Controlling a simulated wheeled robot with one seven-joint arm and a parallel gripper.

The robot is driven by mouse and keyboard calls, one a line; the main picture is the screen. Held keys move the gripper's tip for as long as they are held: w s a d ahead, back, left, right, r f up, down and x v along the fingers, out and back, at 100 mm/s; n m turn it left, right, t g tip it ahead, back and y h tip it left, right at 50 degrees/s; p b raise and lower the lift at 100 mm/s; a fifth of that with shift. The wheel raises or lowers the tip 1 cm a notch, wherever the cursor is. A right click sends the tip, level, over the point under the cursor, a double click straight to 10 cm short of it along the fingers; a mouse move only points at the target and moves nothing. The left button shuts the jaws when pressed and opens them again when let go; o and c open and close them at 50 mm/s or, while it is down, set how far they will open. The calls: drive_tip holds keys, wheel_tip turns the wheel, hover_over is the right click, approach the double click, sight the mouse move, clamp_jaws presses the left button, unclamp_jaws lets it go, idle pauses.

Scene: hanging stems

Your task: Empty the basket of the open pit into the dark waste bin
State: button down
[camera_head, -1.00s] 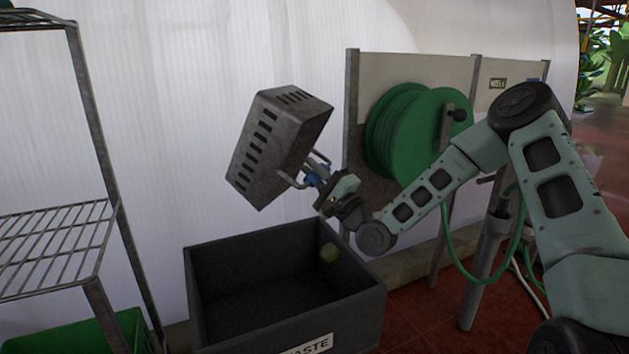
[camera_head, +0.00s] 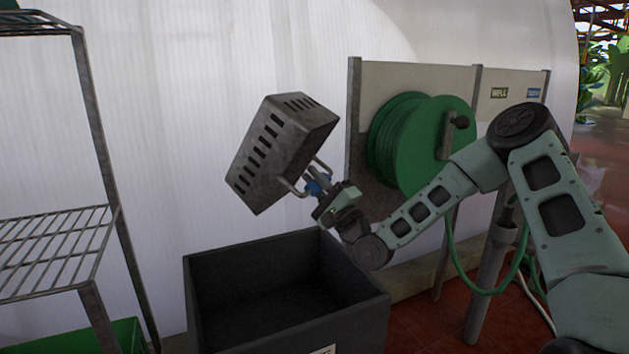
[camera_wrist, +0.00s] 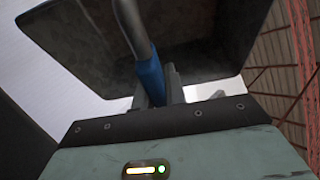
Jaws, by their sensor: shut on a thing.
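The grey slotted metal basket (camera_head: 282,150) is held tilted in the air above the back left of the bin, apart from it. My gripper (camera_head: 317,186) is shut on the basket's handle, at its blue grip. The wrist view also shows the blue grip (camera_wrist: 150,82) between my fingers and the basket (camera_wrist: 190,60) beyond it. The part of the basket's inside seen there is bare. The dark waste bin (camera_head: 350,322) stands open below. The part of its inside that shows looks empty; its lower front is cut off.
A green hose reel (camera_head: 425,140) on a panel stands behind my arm, with a hose (camera_head: 480,290) hanging down. A wire rack (camera_head: 55,245) stands at the left, with a green crate (camera_head: 130,335) at its foot. A white wall is behind the basket.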

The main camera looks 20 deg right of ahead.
idle(0.3)
drive_tip(key=shift+r+p, duration=0.9)
drive_tip(key=shift+r, duration=0.25)
wheel_tip(320, 180, down, 2)
drive_tip(key=shift+f+b, duration=0.25)
drive_tip(key=shift+b, duration=0.75)
drive_tip(key=shift+r, duration=0.15)
